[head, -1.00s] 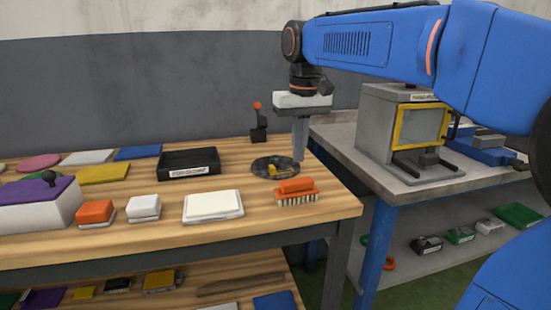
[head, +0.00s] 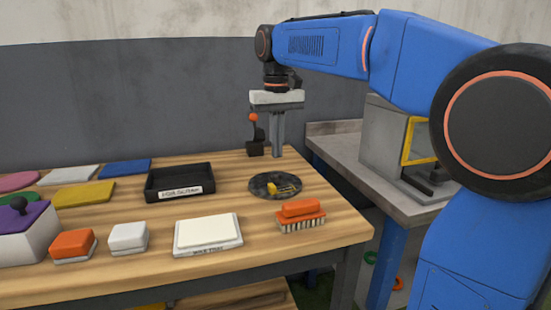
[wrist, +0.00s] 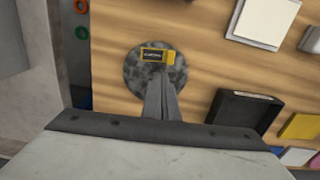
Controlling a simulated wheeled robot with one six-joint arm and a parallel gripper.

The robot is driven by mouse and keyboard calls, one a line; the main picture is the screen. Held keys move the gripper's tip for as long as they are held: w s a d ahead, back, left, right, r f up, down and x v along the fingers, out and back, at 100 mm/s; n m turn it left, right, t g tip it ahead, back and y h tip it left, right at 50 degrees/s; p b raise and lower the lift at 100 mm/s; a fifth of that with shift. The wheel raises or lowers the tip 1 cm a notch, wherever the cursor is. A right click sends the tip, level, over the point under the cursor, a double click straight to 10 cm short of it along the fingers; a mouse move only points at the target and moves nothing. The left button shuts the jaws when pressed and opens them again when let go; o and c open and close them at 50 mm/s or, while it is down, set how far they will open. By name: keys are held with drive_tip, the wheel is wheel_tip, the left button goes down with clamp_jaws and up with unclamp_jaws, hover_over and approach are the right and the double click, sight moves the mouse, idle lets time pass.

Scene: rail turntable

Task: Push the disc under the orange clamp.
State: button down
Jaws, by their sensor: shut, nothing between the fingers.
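The disc (head: 262,190) is round, dark grey and mottled, and lies flat on the wooden bench. A small yellow piece with a dark label (head: 285,188) sits on it. The disc also shows in the wrist view (wrist: 137,75). A small black upright device with an orange ball knob (head: 254,135), apparently the orange clamp, stands at the bench's back edge, behind the disc. My gripper (head: 277,155) is shut and empty, pointing down behind the disc in the head view. In the wrist view its fingers overlap part of the disc; I cannot tell whether they touch it.
An orange brush (head: 301,213) stands just in front of the disc. A black labelled tray (head: 157,178) is to its left, and a white-topped block (head: 208,232) is at front left. A grey bench (head: 345,150) with a yellow-framed machine stands to the right.

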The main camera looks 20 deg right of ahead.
sight(277, 176)
wheel_tip(277, 176, down, 9)
drive_tip(key=shift+f, duration=0.1)
idle(0.3)
drive_tip(key=w, duration=1)
drive_tip(key=shift+a, duration=0.2)
idle(0.3)
